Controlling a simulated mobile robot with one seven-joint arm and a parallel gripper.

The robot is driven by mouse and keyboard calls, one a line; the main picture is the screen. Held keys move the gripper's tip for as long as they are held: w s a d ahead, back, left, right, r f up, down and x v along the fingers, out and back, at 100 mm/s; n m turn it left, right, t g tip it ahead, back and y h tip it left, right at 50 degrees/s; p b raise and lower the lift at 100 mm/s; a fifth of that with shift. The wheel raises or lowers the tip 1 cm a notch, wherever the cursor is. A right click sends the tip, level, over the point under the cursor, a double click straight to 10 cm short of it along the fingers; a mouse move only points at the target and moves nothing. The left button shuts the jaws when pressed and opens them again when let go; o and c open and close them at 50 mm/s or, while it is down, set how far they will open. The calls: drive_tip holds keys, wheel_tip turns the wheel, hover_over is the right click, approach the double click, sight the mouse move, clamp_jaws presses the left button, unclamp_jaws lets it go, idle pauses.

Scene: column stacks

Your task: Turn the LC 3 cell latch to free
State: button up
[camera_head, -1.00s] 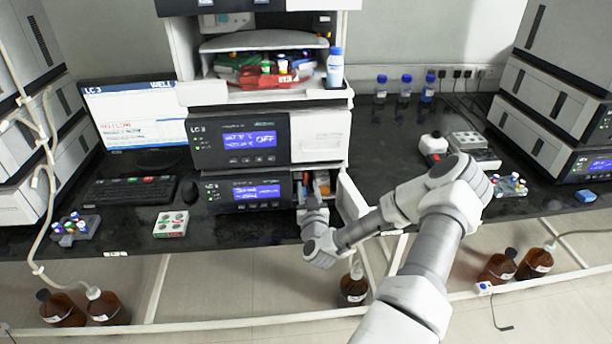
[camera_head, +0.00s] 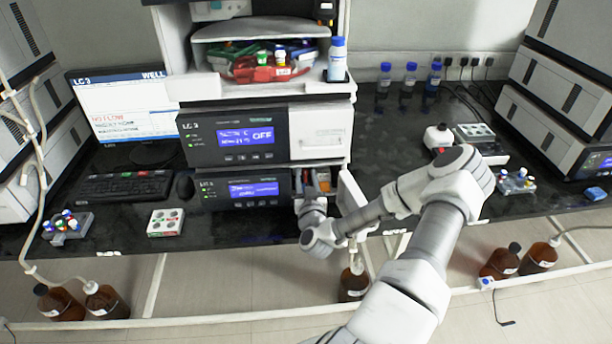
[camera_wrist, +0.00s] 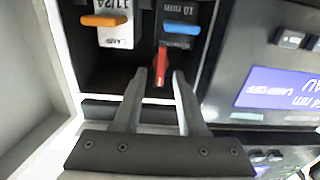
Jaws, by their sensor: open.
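The LC 3 lower unit (camera_head: 243,189) has its side compartment open. In the wrist view, a small red lever (camera_wrist: 161,66), apparently the cell latch, points along the picture's vertical inside the dark compartment. Behind it is a block with a blue handle (camera_wrist: 182,27) and a label that seems to read 10 mm. My gripper (camera_wrist: 160,76) is open, its two fingertips on either side of the lever's lower end. I cannot tell whether they touch it. In the head view my gripper (camera_head: 310,196) is at the compartment's mouth and largely hides the inside.
An orange-handled block (camera_wrist: 102,20) with a lamp label sits left of the blue one. The open door (camera_head: 352,198) stands close to my wrist on the right. The upper LC 3 unit (camera_head: 240,138) is directly above. A brown bottle (camera_head: 353,284) stands on the floor below.

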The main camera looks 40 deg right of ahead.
clamp_jaws()
idle(0.6)
drive_tip(key=shift+s+d+f+m+b, duration=0.15)
drive_tip(key=shift+m+b, duration=0.9)
drive_tip(key=shift+m, duration=1.9)
drive_tip(key=shift+s+d+f+m+b, duration=0.15)
drive_tip(key=shift+m+b, duration=0.85)
drive_tip(key=shift+m, duration=2)
drive_tip(key=shift+s+d+f+m+b, duration=0.2)
drive_tip(key=shift+m+b, duration=0.85)
drive_tip(key=shift+m, duration=1.9)
drive_tip(key=shift+w, duration=0.15)
